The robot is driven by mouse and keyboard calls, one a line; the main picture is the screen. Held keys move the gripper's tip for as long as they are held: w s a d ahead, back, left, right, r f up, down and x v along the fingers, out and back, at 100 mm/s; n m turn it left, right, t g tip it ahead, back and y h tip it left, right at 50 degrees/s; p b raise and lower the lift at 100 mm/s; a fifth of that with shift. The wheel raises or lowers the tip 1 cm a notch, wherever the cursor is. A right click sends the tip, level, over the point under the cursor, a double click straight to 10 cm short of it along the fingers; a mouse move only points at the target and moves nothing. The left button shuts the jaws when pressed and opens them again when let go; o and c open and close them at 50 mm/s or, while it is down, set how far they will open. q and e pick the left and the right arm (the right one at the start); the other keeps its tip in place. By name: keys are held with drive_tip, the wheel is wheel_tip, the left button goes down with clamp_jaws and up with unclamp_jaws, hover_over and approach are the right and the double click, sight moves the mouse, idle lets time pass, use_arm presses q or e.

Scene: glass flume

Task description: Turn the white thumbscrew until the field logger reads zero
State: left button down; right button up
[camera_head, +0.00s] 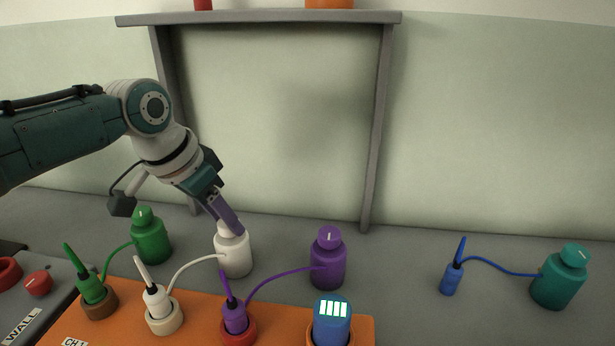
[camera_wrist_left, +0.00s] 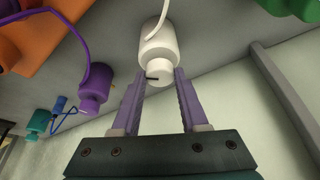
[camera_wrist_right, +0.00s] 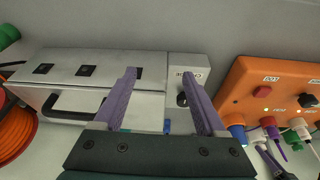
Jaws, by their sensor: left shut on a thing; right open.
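The white thumbscrew (camera_wrist_left: 158,72) is the cap of a white bottle (camera_head: 235,255) standing upright on the grey bench. A dark mark shows on the cap in the left wrist view. My left gripper (camera_head: 231,226) comes down from above and is shut on the thumbscrew, one purple finger on each side; the fingers partly hide it in the head view. The blue field logger (camera_head: 332,320) stands on the orange box, its screen showing several lit pale blocks; I cannot tell a number. My right gripper (camera_wrist_right: 159,74) is open and empty in the right wrist view.
Green (camera_head: 151,240), purple (camera_head: 328,265) and teal (camera_head: 557,285) bottles stand nearby. Cables run to plugs on the orange box (camera_head: 205,318) and a loose blue plug (camera_head: 451,280). A grey frame (camera_head: 378,130) rises behind. A metal case (camera_wrist_right: 105,65) lies below my right gripper.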

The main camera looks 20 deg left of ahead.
use_arm(q)
drive_tip(key=shift+d+r+n+p, duration=0.1)
drive_tip(key=shift+r+n+p, duration=0.1)
drive_tip(key=shift+n+p, duration=0.6)
drive_tip(key=shift+d+n+y+p, duration=0.1)
drive_tip(key=shift+n+y+p, duration=0.5)
drive_tip(key=shift+n+p, duration=0.45)
drive_tip(key=shift+f+n+y+p, duration=0.1)
drive_tip(key=shift+n+y+p, duration=0.4)
drive_tip(key=shift+n, duration=0.45)
drive_tip(key=shift+n+y, duration=0.3)
drive_tip(key=shift+n, duration=0.7)
drive_tip(key=shift+f, duration=0.1)
drive_tip(key=shift+c, duration=2.2)
unclamp_jaws()
